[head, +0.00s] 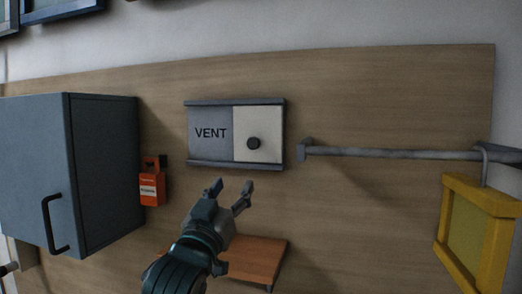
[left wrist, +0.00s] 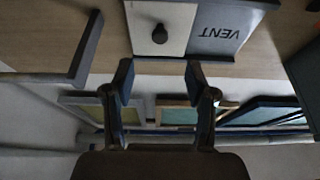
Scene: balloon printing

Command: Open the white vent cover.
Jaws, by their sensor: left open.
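The white vent cover (head: 259,122) is a flat panel with a dark round knob (head: 254,143). It sits over the right half of a grey vent plate (head: 209,147) marked "VENT", between a top and a bottom rail on the wooden wall board. My left gripper (head: 230,186) is open and empty, below the vent and apart from it. In the left wrist view the white cover (left wrist: 176,20) and its knob (left wrist: 159,34) appear upside down beyond my open fingers (left wrist: 159,80). My right gripper is in neither view.
A grey cabinet (head: 105,170) with a black handle stands left. A metal bar (head: 400,153) runs right of the vent towards a hanging yellow frame (head: 447,230). A small wooden shelf (head: 257,255) is below. The board around the vent is clear.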

